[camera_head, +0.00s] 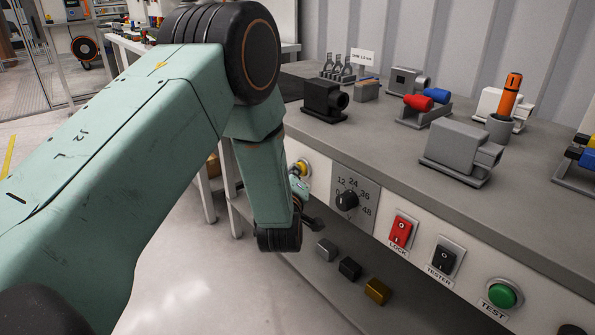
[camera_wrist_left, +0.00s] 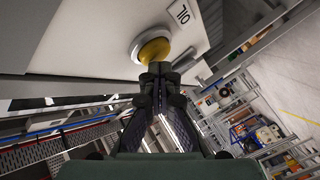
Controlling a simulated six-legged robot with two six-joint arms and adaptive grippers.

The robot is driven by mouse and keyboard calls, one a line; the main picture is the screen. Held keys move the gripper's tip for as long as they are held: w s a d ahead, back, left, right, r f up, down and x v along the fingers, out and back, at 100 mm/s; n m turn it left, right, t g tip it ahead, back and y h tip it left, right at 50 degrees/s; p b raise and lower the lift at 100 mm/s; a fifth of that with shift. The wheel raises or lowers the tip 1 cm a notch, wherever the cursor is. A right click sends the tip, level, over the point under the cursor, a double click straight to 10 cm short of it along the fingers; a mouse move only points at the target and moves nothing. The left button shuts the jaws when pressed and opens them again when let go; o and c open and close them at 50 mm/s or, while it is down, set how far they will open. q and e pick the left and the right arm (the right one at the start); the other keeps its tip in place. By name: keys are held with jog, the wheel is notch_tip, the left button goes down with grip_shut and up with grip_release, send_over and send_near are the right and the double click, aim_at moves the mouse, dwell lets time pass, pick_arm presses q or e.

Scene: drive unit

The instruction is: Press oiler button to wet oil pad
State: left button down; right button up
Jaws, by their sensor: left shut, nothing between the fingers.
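The yellow oiler button (camera_head: 302,168) is on the bench's front panel, partly hidden behind my left arm in the head view. In the left wrist view the yellow button (camera_wrist_left: 153,49) sits in a pale round collar beside an "OIL" label (camera_wrist_left: 182,13). My left gripper (camera_wrist_left: 158,72) is shut and empty, its fingertips right at the button's lower edge; I cannot tell whether they touch. In the head view the left gripper (camera_head: 300,190) is mostly hidden by my arm. My right gripper is not in view.
Right of the button, the panel holds a rotary dial (camera_head: 347,200), a red LOCK switch (camera_head: 401,231), a black TESTER switch (camera_head: 444,260) and a green TEST button (camera_head: 501,295). Grey and black units stand on the bench top (camera_head: 400,142). Small blocks lie on the lower shelf (camera_head: 338,287).

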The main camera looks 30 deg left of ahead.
pick_arm(q)
jog(key=shift+s+a, duration=0.2)
jog(key=shift+s, duration=0.35)
jog(key=s+p, duration=0.1)
jog(key=s+a, duration=0.1)
jog(key=s, duration=0.1)
jog(key=s+a+p, duration=0.1)
jog(key=s, duration=0.1)
jog(key=shift+s+a+p, duration=0.15)
jog(key=shift+s+p, duration=0.1)
jog(key=shift+p, duration=0.1)
dwell(0.8)
jog(key=s+d+f+m+g+h+p, duration=0.1)
jog(key=s+d+f+m+g+h, duration=0.25)
jog(key=s+f, duration=0.3)
jog(key=s+d+f+m+g+h+p, duration=0.1)
jog(key=s+d+f+m+g+h, duration=0.1)
jog(key=s+d+f+m+g, duration=0.45)
jog(key=s+d+f+m+g+p, duration=0.1)
jog(key=s+m+g+p, duration=0.1)
jog(key=s, duration=1)
jog(key=s+d+f+m+g+h+p, duration=0.1)
jog(key=s+d+f+m+g+p, duration=0.1)
jog(key=s, duration=1)
jog(key=shift+g+p, duration=0.3)
jog(key=shift+g, duration=0.6)
